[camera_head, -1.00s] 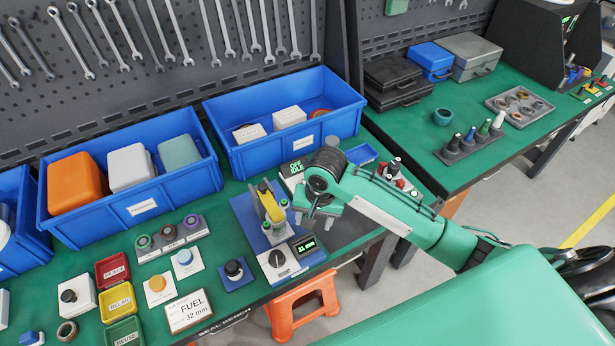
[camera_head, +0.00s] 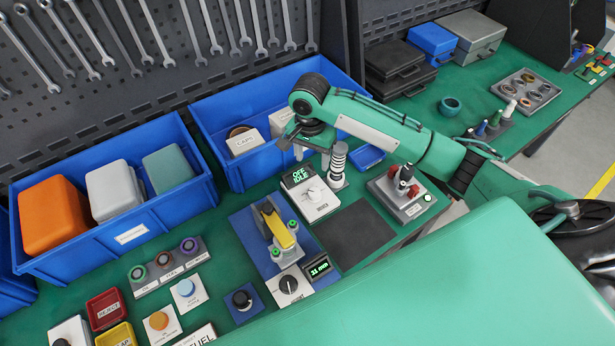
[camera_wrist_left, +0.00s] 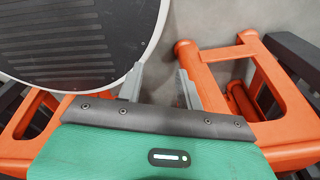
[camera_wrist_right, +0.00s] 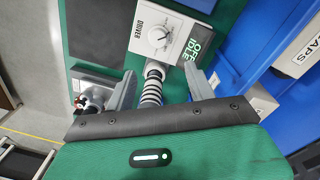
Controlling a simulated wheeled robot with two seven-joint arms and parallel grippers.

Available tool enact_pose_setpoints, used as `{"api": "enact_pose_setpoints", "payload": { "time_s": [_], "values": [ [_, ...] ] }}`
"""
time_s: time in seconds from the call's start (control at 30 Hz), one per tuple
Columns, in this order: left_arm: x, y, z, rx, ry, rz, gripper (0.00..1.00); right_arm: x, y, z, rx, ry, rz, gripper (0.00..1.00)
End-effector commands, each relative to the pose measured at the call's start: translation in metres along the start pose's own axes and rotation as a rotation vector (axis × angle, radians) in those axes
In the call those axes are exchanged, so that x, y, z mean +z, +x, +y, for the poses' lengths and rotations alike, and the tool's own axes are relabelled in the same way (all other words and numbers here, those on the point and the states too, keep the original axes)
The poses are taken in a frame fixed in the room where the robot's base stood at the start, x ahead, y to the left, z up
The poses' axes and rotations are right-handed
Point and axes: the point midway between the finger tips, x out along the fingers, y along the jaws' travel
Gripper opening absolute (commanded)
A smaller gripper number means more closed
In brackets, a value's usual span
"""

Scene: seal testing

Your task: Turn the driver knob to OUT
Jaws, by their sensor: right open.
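The driver box (camera_head: 322,208) is white and stands on the green bench right of the middle in the head view. Its pale round knob (camera_head: 314,193) has a display (camera_head: 298,177) beside it reading OFF IDLE. In the right wrist view, the box is labelled DRIVER and the knob (camera_wrist_right: 158,38) lies beyond the fingertips. My right gripper (camera_wrist_right: 160,75) is open, above and behind the box, touching nothing that I can see. A spring-wound post (camera_wrist_right: 151,88) shows between its fingers. My left gripper (camera_wrist_left: 159,78) is open and empty, away from the bench top.
The spring-wound post (camera_head: 338,163) stands close behind the driver box. A grey fixture with red parts (camera_head: 402,190) stands to its right. A blue bin (camera_head: 222,150) is behind. A yellow-handled clamp (camera_head: 275,226) is to the left. An orange stool (camera_wrist_left: 215,75) is near my left gripper.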

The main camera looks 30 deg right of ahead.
Motion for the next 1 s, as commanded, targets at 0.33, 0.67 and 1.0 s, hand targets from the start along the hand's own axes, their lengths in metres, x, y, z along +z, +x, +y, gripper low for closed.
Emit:
{"api": "enact_pose_setpoints", "payload": {
  "time_s": [0.33, 0.67, 1.0],
  "values": [
    [0.031, -0.015, 0.005, 0.006, 0.000, -0.042, 0.36, 0.000, 0.056, 0.002, 0.004, 0.000, 0.000, 0.55],
    [0.012, -0.025, 0.003, 0.003, 0.000, -0.020, 0.36, 0.001, 0.118, 0.001, 0.002, -0.001, 0.000, 0.55],
    [0.009, -0.027, 0.002, 0.003, 0.000, -0.014, 0.36, 0.000, 0.136, 0.001, 0.000, -0.002, 0.001, 0.55]
  ]
}}
